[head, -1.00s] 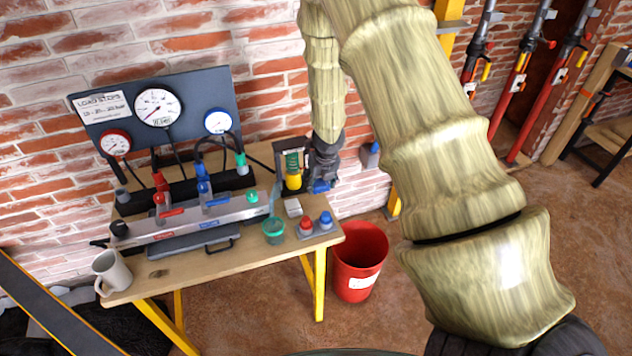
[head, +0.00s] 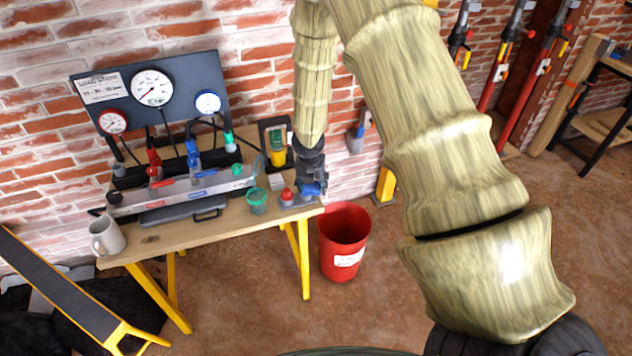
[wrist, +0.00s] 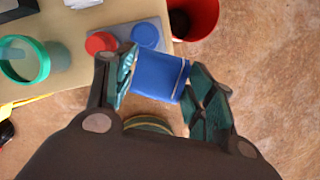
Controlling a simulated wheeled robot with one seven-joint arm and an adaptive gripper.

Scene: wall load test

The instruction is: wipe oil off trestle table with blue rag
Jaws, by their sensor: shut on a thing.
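The blue rag (wrist: 158,78) is a small folded blue pad between the two fingers of my gripper (wrist: 160,72). My gripper is shut on it. In the head view my gripper (head: 311,180) and the rag (head: 313,189) are at the right end of the trestle table (head: 225,232), near its front right corner. The wooden table has yellow legs. A dark patch (head: 150,239), which looks like the oil, lies on the tabletop near the front left, beside the mug. In the wrist view the rag appears over or just past the table edge; its height is unclear.
A white mug (head: 108,236) stands at the table's left end. A gauge board and test rig (head: 185,192) fill the back. A green-rimmed cup (head: 257,201), a red knob (head: 287,194) and a blue knob (wrist: 145,35) are near my gripper. A red bucket (head: 343,240) stands on the floor.

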